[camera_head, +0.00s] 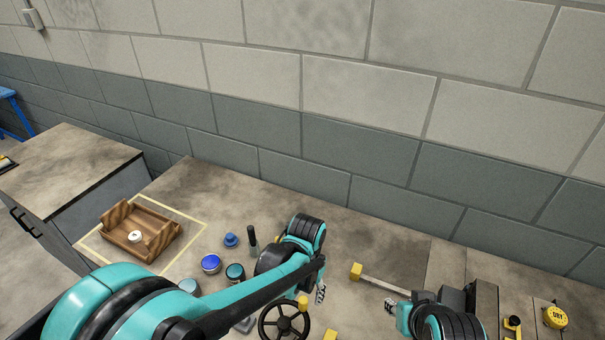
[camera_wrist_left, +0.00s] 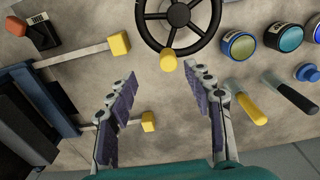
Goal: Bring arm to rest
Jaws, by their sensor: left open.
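My left arm comes in from the left in the head view and reaches over the bench. A finger of my left gripper (camera_head: 320,293) shows there above the bench; the rest is largely hidden by the arm. In the left wrist view my left gripper (camera_wrist_left: 165,74) is open, with its two fingers wide apart and nothing between them. Its fingers point towards a black handwheel (camera_wrist_left: 180,22) with a yellow knob, also in the head view (camera_head: 284,322). A teal and black part of my right arm (camera_head: 445,322) shows at the lower right. I cannot tell its jaw state.
A wooden tray (camera_head: 165,248) with a white round piece stands at the left. A yellow round item (camera_head: 555,317) is at far right. A wall closes the back.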

